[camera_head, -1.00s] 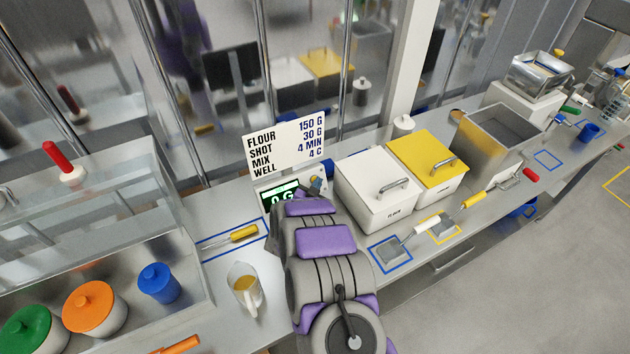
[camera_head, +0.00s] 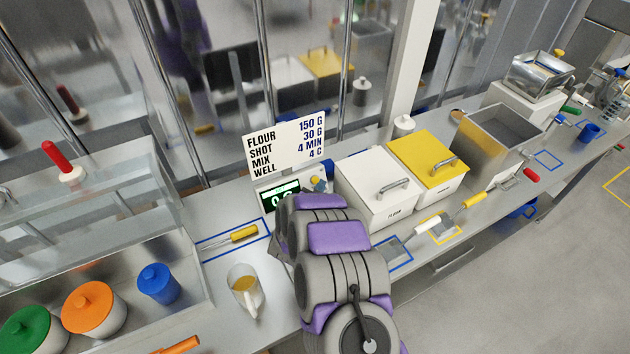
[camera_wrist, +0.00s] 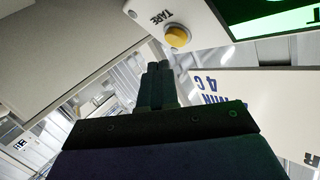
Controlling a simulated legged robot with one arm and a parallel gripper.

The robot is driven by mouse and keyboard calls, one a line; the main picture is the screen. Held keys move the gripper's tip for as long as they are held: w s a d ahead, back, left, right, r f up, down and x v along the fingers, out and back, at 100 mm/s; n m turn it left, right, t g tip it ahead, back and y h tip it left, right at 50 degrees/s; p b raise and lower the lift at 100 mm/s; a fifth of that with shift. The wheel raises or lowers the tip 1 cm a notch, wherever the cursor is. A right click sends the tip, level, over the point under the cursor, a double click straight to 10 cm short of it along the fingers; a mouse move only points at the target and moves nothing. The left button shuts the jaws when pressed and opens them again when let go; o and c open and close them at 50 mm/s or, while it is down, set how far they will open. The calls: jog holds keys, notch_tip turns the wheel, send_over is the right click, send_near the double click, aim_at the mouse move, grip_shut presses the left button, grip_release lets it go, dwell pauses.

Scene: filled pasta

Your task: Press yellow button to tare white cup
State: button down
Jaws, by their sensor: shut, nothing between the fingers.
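The yellow button (camera_wrist: 178,37) is on a white panel beside the word TARE in the wrist view. It also shows small in the head view (camera_head: 315,180), beside the scale's green-lit display (camera_head: 279,194). My gripper (camera_wrist: 158,68) is shut and empty, its fingertips just below the button in the picture; whether they touch it is unclear. In the head view my arm hides the gripper and most of the scale. A pale cup with yellowish contents (camera_head: 247,303) stands on the counter, left of my arm. No other white cup can be made out.
A recipe sign (camera_head: 286,145) stands above the scale. A white flour bin (camera_head: 378,185) and a yellow-lidded bin (camera_head: 430,158) stand close to the right. A yellow-handled tool (camera_head: 243,233) lies in a blue outline at left. Coloured-lid jars (camera_head: 90,305) sit at front left.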

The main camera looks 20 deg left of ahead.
jog(key=s+d+r, duration=0.1)
jog(key=s+d, duration=0.1)
jog(key=d, duration=0.1)
jog(key=shift+s+r, duration=0.25)
jog(key=shift+r, duration=0.15)
jog(key=shift+w+a, duration=0.1)
jog(key=shift+a, duration=0.05)
dwell(0.4)
jog(key=s+d+r+n+g+y+b, duration=0.3)
jog(key=s+d+r+g+y+b, duration=0.1)
jog(key=s+d+r+g+b, duration=0.45)
jog(key=s+d+g+h+b, duration=0.2)
jog(key=s+d+g, duration=0.2)
jog(key=s+d, duration=0.9)
jog(key=s+d+r+g+h+b, duration=0.1)
jog(key=s+d+g+h, duration=0.2)
jog(key=s+d, duration=1.1)
jog(key=s+g, duration=0.2)
jog(key=s, duration=0.3)
jog(key=shift+r+b, duration=0.25)
jog(key=shift+b, duration=0.1)
